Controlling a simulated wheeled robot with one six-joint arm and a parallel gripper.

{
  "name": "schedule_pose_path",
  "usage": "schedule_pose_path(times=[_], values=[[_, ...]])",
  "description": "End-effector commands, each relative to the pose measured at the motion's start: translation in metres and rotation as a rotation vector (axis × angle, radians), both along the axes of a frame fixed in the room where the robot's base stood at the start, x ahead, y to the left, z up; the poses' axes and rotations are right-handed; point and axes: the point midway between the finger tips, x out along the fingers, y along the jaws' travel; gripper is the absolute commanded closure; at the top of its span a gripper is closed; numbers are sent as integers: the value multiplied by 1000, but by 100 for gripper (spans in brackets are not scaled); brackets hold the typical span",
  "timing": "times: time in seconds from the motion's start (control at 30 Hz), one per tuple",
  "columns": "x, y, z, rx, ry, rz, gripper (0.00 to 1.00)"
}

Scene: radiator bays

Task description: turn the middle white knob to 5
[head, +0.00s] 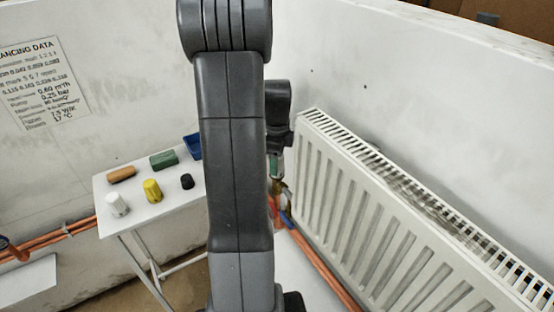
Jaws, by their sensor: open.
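My arm runs down the middle of the head view. My gripper (278,140) is partly in view just right of the arm, at the left end of the white radiator (385,235), above pipe fittings (279,190). It is open, with its fingertips mostly hidden. I cannot make out a white knob mounted on a valve here; the arm covers part of that area. A loose white knob-like piece (117,204) stands on the small white table at the left, well apart from my gripper. No dial numbers can be read.
The white table (150,219) also bears a yellow knob (152,190), a black knob (187,181), an orange block (121,174), a green block (164,159) and a blue bin (193,145). Copper pipes (322,265) run along the radiator's foot. A printed sheet (42,83) hangs on the left wall.

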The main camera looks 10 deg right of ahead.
Motion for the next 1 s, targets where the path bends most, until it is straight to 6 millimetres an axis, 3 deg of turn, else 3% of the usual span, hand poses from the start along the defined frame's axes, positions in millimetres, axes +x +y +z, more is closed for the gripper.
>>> schedule_pose_path(times=[0.33, 0.57, 1.0], values=[[0, 0, -4, 0, -1, 0, 37], [0, 0, -4, 0, -1, 0, 81], [0, 0, -4, 0, -1, 82, 82]])
